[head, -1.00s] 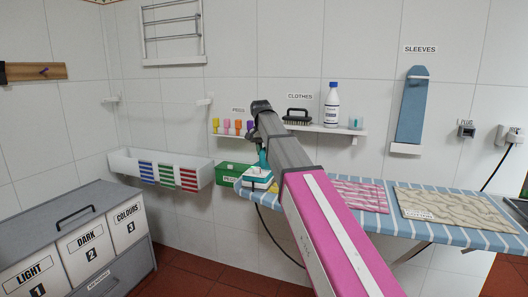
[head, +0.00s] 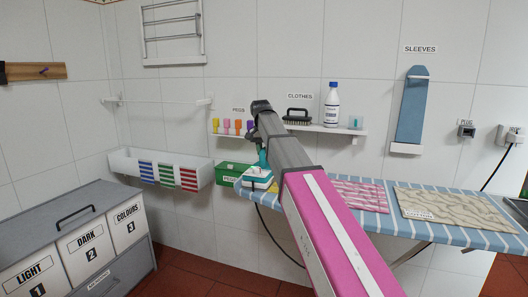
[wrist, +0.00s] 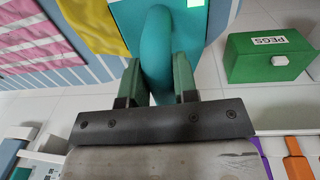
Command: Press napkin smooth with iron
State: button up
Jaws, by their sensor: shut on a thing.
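My gripper (wrist: 158,82) is shut on the handle of the teal iron (wrist: 158,48), with one finger on each side. In the head view the iron (head: 263,159) is at the left end of the blue striped ironing board (head: 460,237), partly hidden by my arm. I cannot tell whether its sole touches what is beneath it. A yellow cloth (wrist: 97,20) lies beside the iron in the wrist view. A pink patterned cloth (head: 362,195) lies farther right on the board. I cannot tell which cloth is the napkin.
A beige patterned mat (head: 440,204) covers the board's right part. A green pegs box (head: 230,174) is left of the iron. A wall shelf (head: 325,128) holds a brush (head: 297,117) and a bottle (head: 332,105) above the board. A grey laundry cabinet (head: 75,230) stands at left.

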jog(key=shift+r, duration=0.15)
jog(key=shift+r, duration=2.4)
jog(key=shift+d, duration=0.1)
jog(key=s+d+r, duration=0.2)
jog(key=d, duration=0.3)
jog(key=shift+a+f, duration=0.15)
jog(key=shift+f, duration=3.4)
jog(key=shift+r, duration=2.55)
